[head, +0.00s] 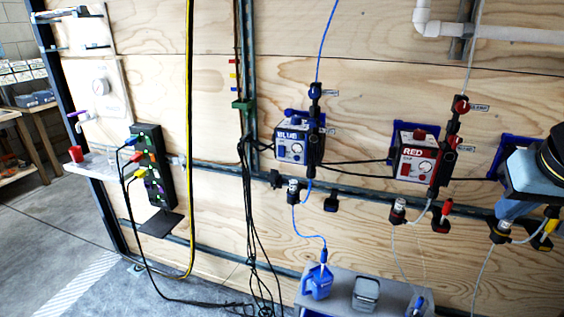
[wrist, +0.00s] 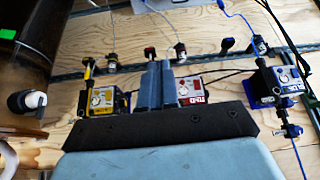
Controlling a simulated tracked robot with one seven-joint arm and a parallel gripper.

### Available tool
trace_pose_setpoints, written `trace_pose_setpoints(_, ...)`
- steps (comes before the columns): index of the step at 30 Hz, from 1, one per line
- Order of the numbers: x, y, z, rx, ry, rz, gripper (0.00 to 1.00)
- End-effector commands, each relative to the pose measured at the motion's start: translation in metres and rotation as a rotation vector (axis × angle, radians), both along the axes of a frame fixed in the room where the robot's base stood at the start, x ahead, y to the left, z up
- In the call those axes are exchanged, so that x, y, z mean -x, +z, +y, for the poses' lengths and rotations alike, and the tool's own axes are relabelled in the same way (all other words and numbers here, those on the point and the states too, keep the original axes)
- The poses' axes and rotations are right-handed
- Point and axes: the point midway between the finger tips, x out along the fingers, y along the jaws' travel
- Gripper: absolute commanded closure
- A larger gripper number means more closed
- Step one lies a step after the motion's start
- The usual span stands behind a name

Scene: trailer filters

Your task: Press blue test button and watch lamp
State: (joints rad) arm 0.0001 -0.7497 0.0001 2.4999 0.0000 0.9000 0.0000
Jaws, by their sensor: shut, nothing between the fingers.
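The blue unit (head: 292,140) hangs on the plywood wall left of centre in the head view. Its pale face has a round dial and small details; I cannot make out which is the test button or the lamp. In the head view my arm fills the right edge.
The red unit (head: 415,163) stands between the blue unit and my arm. The yellow unit (wrist: 100,99) is left of my fingers. Hoses and black cables cross the wall. A grey shelf (head: 340,284) with a blue container is below. A black socket strip (head: 152,165) stands left.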

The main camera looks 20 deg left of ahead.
Motion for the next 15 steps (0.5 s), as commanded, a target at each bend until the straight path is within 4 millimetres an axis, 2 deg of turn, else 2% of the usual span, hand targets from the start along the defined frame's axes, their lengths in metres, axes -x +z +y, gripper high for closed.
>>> trace_pose_setpoints(11, -0.001, 0.0, 0.0, 0.0, -0.001, -0.001, 1.0)
trace_pose_setpoints(15, -0.015, -0.001, 0.011, -0.017, -0.018, -0.016, 1.0)
